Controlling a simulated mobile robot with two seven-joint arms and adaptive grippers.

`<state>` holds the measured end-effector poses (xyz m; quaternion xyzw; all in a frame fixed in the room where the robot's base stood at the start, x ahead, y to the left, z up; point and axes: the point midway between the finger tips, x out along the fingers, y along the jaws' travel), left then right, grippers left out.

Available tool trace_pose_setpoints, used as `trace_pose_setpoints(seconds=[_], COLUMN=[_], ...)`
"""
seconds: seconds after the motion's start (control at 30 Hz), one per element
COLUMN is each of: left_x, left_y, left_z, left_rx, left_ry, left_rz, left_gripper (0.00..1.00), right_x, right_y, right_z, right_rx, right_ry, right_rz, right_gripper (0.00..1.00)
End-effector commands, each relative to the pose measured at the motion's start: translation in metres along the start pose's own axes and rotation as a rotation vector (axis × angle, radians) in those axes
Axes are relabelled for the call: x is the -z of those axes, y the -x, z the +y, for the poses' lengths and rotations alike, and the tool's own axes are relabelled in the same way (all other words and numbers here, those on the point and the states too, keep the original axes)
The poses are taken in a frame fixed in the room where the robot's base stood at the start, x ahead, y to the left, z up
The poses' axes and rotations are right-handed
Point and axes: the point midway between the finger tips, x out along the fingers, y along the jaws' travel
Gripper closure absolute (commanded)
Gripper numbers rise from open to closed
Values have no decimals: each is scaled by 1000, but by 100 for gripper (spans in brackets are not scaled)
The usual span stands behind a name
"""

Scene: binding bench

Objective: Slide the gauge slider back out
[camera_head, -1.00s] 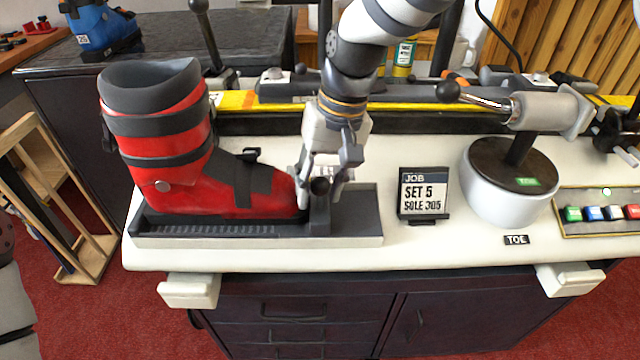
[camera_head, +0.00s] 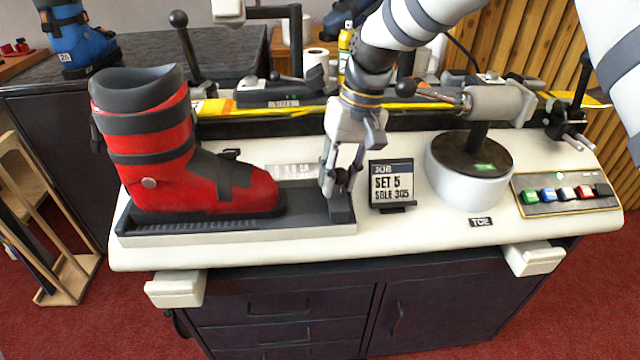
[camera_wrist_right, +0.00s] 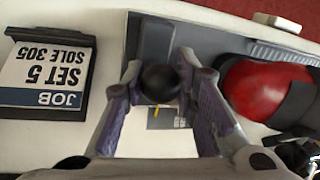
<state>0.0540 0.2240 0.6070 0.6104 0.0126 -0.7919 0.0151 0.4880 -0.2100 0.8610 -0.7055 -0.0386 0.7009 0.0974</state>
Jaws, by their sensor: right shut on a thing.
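The gauge slider (camera_head: 341,208) is a dark upright block with a black ball knob, at the right end of the long grey gauge tray (camera_head: 240,238). My right gripper (camera_head: 340,182) is shut on the knob. In the right wrist view the black knob (camera_wrist_right: 160,82) sits between the two fingers, with the slider block (camera_wrist_right: 154,42) beyond it. The red ski boot (camera_head: 150,150) stands upright in the tray. Its toe is left of the slider, with a clear gap between them. My left gripper is not in view.
A job sign (camera_head: 391,186) reading SET 5, SOLE 305 stands just right of the slider. Further right are a white round base (camera_head: 470,178) with a clamp and a button panel (camera_head: 566,194). A yellow-edged rail runs behind the boot.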

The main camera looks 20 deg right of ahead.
Motion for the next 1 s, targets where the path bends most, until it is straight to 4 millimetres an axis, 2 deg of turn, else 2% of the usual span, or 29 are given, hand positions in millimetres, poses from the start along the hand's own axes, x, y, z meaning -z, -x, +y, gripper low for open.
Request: trace_pose_setpoints(seconds=[0.27, 0.3, 0.33, 0.83, 0.93, 1.0], left_x=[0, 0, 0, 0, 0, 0], left_y=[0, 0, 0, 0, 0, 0], left_z=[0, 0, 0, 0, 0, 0], left_rx=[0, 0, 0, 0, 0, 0], left_ry=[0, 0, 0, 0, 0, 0], left_rz=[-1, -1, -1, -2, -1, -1], left_gripper=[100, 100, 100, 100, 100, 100], right_x=[-1, -1, -1, 0, 1, 1], right_y=[0, 0, 0, 1, 14, 31], right_z=[4, 4, 4, 2, 2, 2], right_rx=[-5, -5, -6, -3, -2, -2], right_ry=[-1, -1, -1, 0, 0, 0], right_rz=[-3, -3, -3, 0, 4, 5], right_gripper=[100, 67, 64, 64, 64, 64])
